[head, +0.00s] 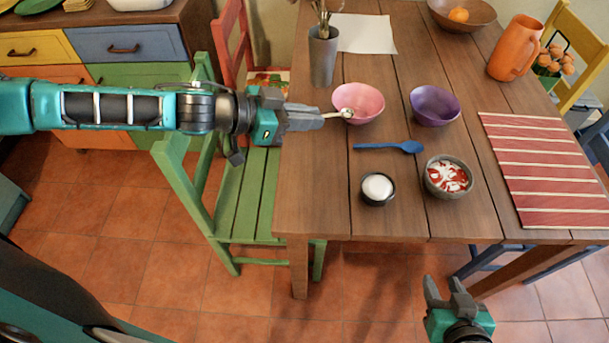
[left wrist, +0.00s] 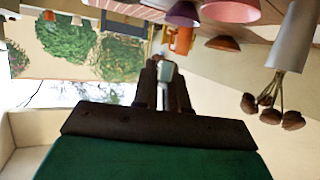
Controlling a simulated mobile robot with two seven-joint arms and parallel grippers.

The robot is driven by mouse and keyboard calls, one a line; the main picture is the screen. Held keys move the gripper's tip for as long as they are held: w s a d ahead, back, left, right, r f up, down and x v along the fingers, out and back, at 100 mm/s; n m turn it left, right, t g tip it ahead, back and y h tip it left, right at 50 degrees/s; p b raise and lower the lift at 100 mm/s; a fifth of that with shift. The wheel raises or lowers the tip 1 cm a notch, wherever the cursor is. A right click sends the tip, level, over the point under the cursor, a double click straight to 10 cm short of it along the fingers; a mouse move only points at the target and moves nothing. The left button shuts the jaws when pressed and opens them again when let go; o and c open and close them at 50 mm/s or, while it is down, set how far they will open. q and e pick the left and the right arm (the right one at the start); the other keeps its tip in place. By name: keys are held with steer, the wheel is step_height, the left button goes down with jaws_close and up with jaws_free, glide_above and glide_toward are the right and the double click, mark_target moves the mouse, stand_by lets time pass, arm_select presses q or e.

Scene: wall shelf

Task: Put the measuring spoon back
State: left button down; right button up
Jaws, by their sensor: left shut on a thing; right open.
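My left gripper (head: 322,115) is shut on the handle of a pale measuring spoon (head: 346,113). The spoon's head is in front of the left rim of the pink bowl (head: 366,106) in the head view; I cannot tell whether it touches the bowl. The spoon also shows between the fingers in the left wrist view (left wrist: 167,72). A small dark bowl (head: 364,196) with white contents stands near the table's front edge. My right gripper (head: 447,284) is open and empty, below the table's front edge in the picture.
A blue spoon (head: 403,147) lies on the wooden table (head: 330,205). A purple bowl (head: 434,118), a grey bowl (head: 430,187) with red-and-white contents and a striped mat (head: 548,165) are to the right. A grey vase (head: 323,60) stands behind the left gripper.

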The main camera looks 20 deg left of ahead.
arm_select(q)
steer(key=b, duration=0.5)
glide_above(306, 183)
step_height(306, 183, down, 13)
steer(key=shift+r, duration=0.1)
steer(key=shift+f+b, duration=0.55)
steer(key=shift+f, duration=2.15)
steer(key=shift+f, duration=0.2)
steer(key=c, duration=1.2)
jaws_free()
steer(key=shift+o, duration=0.2)
steer(key=shift+r, duration=0.1)
steer(key=shift+a+r, duration=0.1)
steer(key=shift+r, duration=0.1)
steer(key=p+v, duration=0.1)
steer(key=v, duration=1.1)
